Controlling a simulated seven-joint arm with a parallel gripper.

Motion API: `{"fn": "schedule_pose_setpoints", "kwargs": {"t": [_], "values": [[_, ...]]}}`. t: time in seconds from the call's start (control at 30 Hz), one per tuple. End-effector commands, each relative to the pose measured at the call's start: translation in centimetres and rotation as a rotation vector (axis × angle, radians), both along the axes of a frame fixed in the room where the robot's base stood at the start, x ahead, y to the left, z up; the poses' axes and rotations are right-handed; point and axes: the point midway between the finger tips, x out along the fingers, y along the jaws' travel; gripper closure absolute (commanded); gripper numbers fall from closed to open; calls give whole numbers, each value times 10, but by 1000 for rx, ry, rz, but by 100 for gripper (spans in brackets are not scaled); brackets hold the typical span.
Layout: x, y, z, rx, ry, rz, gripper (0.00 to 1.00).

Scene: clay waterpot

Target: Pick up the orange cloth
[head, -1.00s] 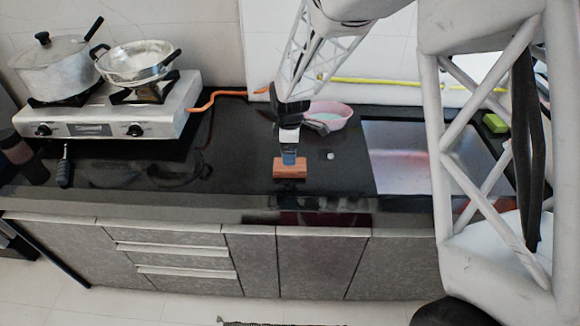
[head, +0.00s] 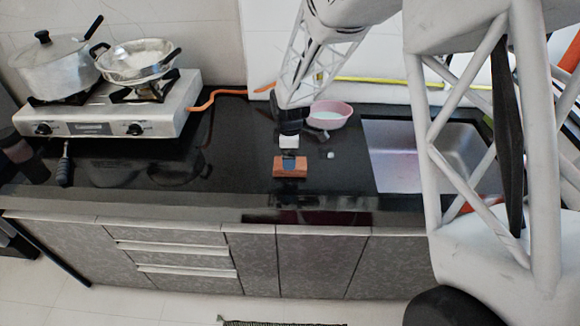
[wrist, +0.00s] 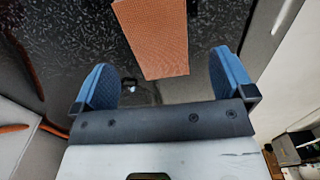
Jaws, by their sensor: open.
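The orange cloth (head: 301,171) lies flat as a small rectangle on the dark counter near its front edge, in the middle of the head view. In the wrist view the cloth (wrist: 155,38) shows as an orange woven rectangle at the top, beyond and between the fingers. My gripper (head: 288,163) points down over the cloth, its blue fingers overlapping it in the head view. In the wrist view my gripper (wrist: 163,78) has its two blue fingers wide apart with nothing between them. Whether the fingers touch the cloth cannot be told.
A pink bowl (head: 330,112) stands behind and right of my gripper. A small pale object (head: 331,155) lies right of the cloth. The steel sink (head: 395,165) is further right. A stove (head: 95,122) with two pots is at left. The counter between stove and cloth is clear.

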Motion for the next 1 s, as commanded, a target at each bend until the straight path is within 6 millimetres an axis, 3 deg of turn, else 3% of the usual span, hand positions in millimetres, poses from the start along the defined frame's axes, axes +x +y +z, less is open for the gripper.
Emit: {"fn": "schedule_pose_setpoints", "kwargs": {"t": [0.53, 1.0], "values": [[0, -1, -48, -1, 1, 0, 0], [0, -1, -52, -1, 0, 0, 0]]}}
